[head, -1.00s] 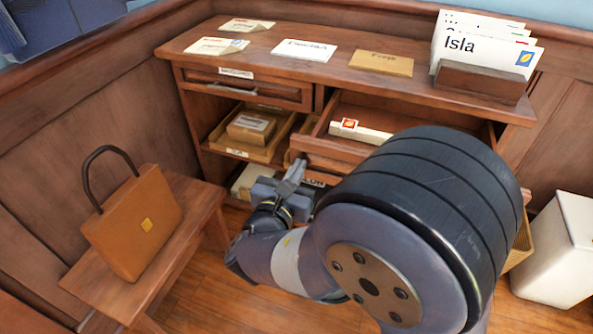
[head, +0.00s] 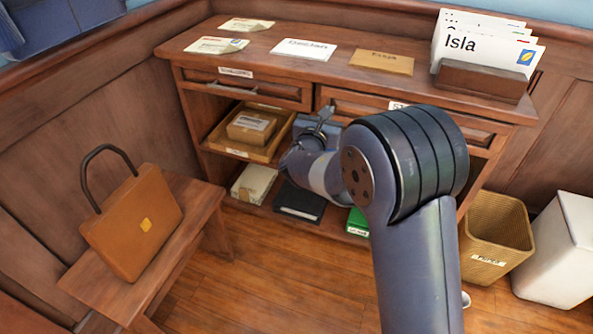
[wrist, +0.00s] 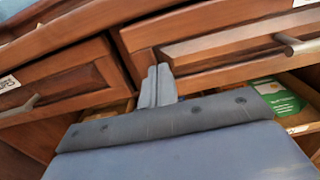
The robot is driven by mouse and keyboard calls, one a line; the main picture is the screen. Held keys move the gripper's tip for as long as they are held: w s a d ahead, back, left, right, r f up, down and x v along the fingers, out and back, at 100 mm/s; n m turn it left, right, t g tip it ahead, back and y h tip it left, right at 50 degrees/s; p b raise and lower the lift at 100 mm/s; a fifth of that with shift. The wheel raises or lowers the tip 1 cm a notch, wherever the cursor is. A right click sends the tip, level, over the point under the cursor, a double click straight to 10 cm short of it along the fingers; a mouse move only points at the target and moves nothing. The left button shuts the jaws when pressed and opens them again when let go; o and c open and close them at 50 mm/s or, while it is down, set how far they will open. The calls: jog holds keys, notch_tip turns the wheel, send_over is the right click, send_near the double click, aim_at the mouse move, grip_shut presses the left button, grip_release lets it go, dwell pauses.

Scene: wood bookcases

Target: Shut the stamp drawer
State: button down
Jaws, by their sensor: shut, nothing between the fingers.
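The stamp drawer (head: 365,104) is the right-hand drawer under the desk top, with a pale label partly hidden by my arm. Its front looks in line, or nearly so, with the left drawer's front. Its inside no longer shows. In the wrist view its panelled front (wrist: 215,48) and metal handle (wrist: 298,46) fill the upper right. My gripper (head: 324,113) is shut and empty at the left end of this front. In the wrist view my shut fingertips (wrist: 158,72) are at the front's lower left corner; I cannot tell if they touch.
The left drawer (head: 245,85) is shut. Below are an open tray with a box (head: 251,127) and a shelf with a black box (head: 300,202). Envelopes and a card holder (head: 480,82) stand on the desk. A wicker basket (head: 495,235) is right; a bench with a bag (head: 133,222) is left.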

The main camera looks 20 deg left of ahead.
jog(key=w, duration=0.2)
jog(key=shift+w+d+r, duration=0.1)
jog(key=shift+w+r, duration=0.05)
jog(key=shift+w, duration=0.25)
jog(key=shift+r, duration=0.1)
jog(key=shift+s, duration=0.1)
